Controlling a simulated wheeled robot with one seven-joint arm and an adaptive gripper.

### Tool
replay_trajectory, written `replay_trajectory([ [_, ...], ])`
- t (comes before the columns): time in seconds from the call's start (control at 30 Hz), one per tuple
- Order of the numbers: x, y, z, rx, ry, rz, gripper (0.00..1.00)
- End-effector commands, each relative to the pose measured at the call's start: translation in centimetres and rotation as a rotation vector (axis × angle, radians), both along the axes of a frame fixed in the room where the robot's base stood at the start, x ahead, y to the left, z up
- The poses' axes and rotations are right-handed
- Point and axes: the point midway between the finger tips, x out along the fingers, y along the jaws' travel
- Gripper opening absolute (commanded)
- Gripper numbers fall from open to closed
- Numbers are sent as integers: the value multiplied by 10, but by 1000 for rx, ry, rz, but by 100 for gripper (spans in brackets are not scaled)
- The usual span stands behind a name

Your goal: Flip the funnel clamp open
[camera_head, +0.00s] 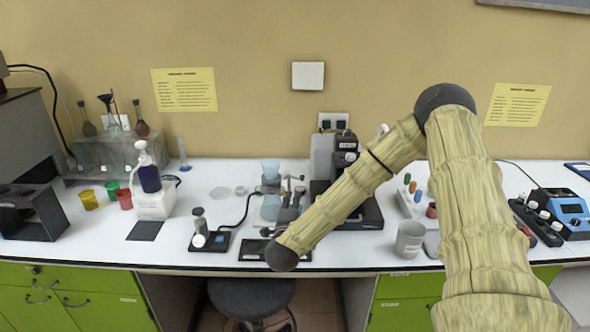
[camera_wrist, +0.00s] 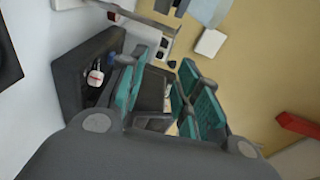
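The filtration glassware stands at the middle of the bench, with a pale blue funnel (camera_head: 270,168) above a bluish flask (camera_head: 270,208). A small metallic part, probably the funnel clamp (camera_head: 293,178), shows just right of the funnel; whether it is open or shut is too small to tell. In the wrist view, my gripper (camera_wrist: 163,78) has its teal-padded fingers apart with nothing between them. A metal bar (camera_wrist: 135,16) and pale blue glass (camera_wrist: 208,10) show beyond the fingertips at the top edge. In the head view, my arm partly hides the gripper.
A black and grey instrument (camera_head: 360,208) stands just right of the glassware, partly behind my arm. A digital device with a cylinder (camera_head: 205,238) is to the left. A grey mug (camera_head: 410,238) is to the right. The bench left of the glassware has some free room.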

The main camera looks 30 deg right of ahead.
Motion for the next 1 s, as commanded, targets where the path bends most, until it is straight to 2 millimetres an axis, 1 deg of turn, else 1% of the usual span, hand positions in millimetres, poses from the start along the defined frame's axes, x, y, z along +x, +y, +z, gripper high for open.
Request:
replay_trajectory([
  [0.03, 0, -8, 11, 10, -28, -24, 33],
  [0.1, -2, -16, 20, 20, -54, -46, 33],
  [0.2, 0, -23, 24, 23, -67, -59, 33],
  [0.37, 15, -36, 24, 21, -64, -61, 33],
  [0.6, 45, -60, 24, 21, -64, -58, 33],
  [0.8, 67, -77, 22, 22, -62, -56, 33],
  [1.0, 79, -87, 21, 22, -62, -54, 33],
])
